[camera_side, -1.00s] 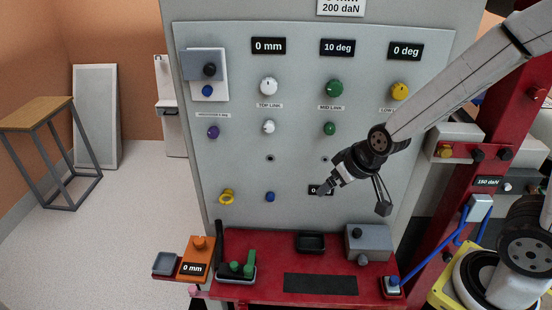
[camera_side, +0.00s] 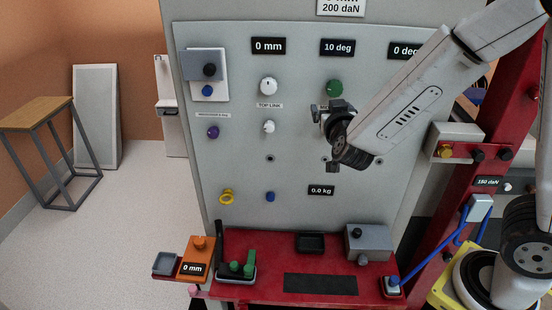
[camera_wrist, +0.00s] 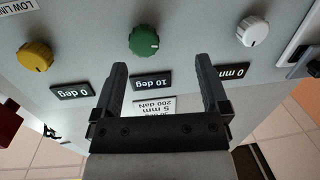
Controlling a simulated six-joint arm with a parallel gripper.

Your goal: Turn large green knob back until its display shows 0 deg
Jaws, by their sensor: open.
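The large green knob (camera_side: 334,88) is on the upright grey panel, below the display reading 10 deg (camera_side: 337,47). In the wrist view the green knob (camera_wrist: 143,41) lies just beyond the fingertips, between their lines, with its white mark toward the lower right. The 10 deg display (camera_wrist: 151,82) shows upside down between the fingers there. My gripper (camera_side: 322,112) is in front of the panel just below the large green knob in the side view. My gripper (camera_wrist: 160,68) is open and empty, apart from the knob. The small green knob is hidden behind my arm.
The white knob (camera_side: 269,87) is left of the green one, under the 0 mm display (camera_side: 268,46). The yellow knob (camera_wrist: 35,56) is on the other side, near the 0 deg display (camera_wrist: 73,91). A red shelf (camera_side: 262,288) with trays and a grey box (camera_side: 368,243) is below.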

